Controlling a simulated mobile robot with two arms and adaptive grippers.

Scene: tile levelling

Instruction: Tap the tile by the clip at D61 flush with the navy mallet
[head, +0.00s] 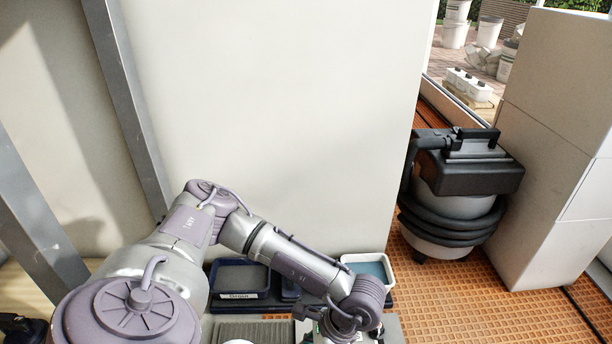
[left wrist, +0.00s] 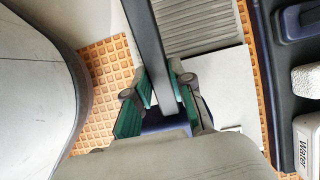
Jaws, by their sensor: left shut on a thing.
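My left gripper (head: 338,328) is at the bottom of the head view, partly cut off by the frame edge. In the left wrist view its green-padded fingers (left wrist: 160,95) are shut on a dark grey bar, which looks like the handle (left wrist: 147,40) of the navy mallet. A navy part (left wrist: 168,122), apparently the mallet head, shows between and below the fingers, mostly hidden by the gripper body. A flat pale slab (left wrist: 228,85) lies to the right of the fingers; I cannot tell whether it is the tile. No clip marked D61 can be made out. My right gripper is not in view.
A dark tray (head: 225,306) labelled Grout and a white tub (head: 388,262) with teal contents sit beyond my arm. A ribbed grey panel (left wrist: 205,25) and a Water container (left wrist: 306,146) are near. A vacuum (head: 455,200) stands on orange gridded floor (head: 450,300), right.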

